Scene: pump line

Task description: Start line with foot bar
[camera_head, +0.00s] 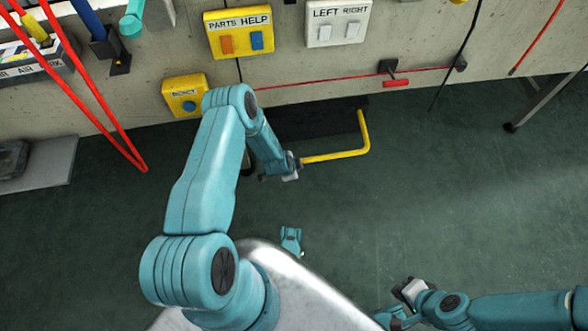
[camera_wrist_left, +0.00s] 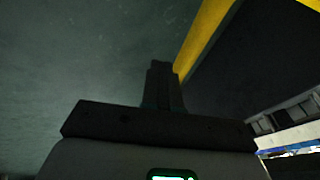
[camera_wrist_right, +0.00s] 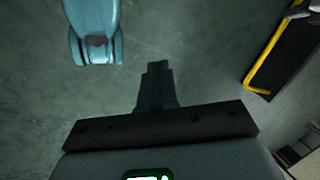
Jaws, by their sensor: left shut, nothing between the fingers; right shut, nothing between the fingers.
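The yellow foot bar (camera_head: 345,154) sits low in front of a black recess (camera_head: 310,123) at the wall's foot; its left end is hidden behind my left arm. The bar also crosses the left wrist view (camera_wrist_left: 203,42). My left gripper (camera_wrist_left: 160,72) is shut and empty, its fingertips close beside the bar; whether they touch I cannot tell.
Above are a yellow parts/help panel (camera_head: 240,31), a white left/right panel (camera_head: 338,22) and a yellow box with a blue button (camera_head: 185,96). A red cord with a red handle (camera_head: 396,83) runs along the wall. The green floor (camera_head: 460,190) is open to the right.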

